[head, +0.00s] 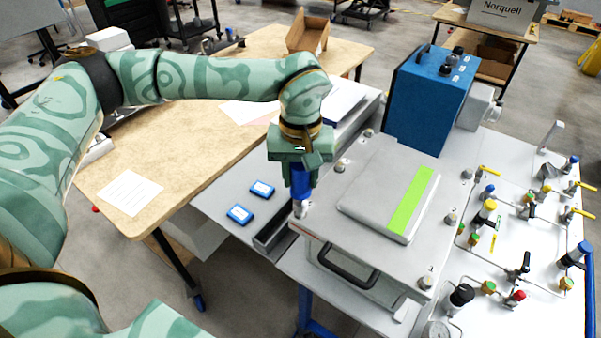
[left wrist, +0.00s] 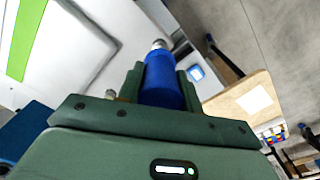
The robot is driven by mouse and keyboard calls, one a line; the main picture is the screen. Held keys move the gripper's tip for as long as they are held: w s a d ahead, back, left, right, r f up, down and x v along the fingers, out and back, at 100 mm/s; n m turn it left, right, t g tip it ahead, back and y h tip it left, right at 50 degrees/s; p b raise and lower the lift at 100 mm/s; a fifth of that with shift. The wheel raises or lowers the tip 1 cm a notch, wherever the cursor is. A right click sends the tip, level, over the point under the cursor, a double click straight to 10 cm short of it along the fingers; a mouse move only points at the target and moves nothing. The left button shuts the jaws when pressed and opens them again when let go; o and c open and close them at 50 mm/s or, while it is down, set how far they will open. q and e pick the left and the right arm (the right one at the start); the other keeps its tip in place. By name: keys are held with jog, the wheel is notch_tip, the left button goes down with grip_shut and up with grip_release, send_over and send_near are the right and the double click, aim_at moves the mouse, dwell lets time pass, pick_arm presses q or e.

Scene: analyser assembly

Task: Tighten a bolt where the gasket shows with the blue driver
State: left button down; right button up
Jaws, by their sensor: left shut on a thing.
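My left gripper (head: 301,160) is shut on the blue driver (head: 300,182), which points down; the driver also shows between the fingers in the left wrist view (left wrist: 164,82). The driver's metal end is at the front left corner of the grey cover plate (head: 320,218), over or on a bolt there; I cannot tell whether they touch. Other bolts stand along the plate edge, such as one at the left (head: 340,165), one at the right (head: 451,219) and one at the front right (head: 425,283). My right gripper is not in view.
A raised grey lid with a green strip (head: 412,199) sits on the plate. A blue motor housing (head: 430,97) stands behind it. Valves and pipes (head: 520,230) crowd the right. Two blue cases (head: 240,214) lie on the grey surface at left. A wooden table (head: 150,160) stands further left.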

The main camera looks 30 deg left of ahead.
pick_arm(q)
jog(key=shift+f+b, duration=0.4)
jog(key=shift+f, duration=0.6)
dwell(0.5)
jog(key=c, duration=1.9)
grip_release()
grip_shut()
jog(key=shift+r+m+p, duration=0.2)
jog(key=shift+m+p, duration=0.2)
jog(key=shift+p, duration=0.1)
jog(key=m+p, duration=0.4)
jog(key=m, duration=0.2)
jog(key=shift+r, duration=0.1)
jog(key=m+p, duration=0.2)
jog(key=shift+m, duration=0.4)
jog(key=m+p, duration=0.1)
jog(key=p, duration=0.2)
jog(key=shift+m, duration=0.4)
jog(key=shift+f+m+p, duration=0.2)
jog(key=shift+m+p, duration=0.1)
jog(key=shift+p, duration=0.5)
jog(key=shift+w, duration=0.1)
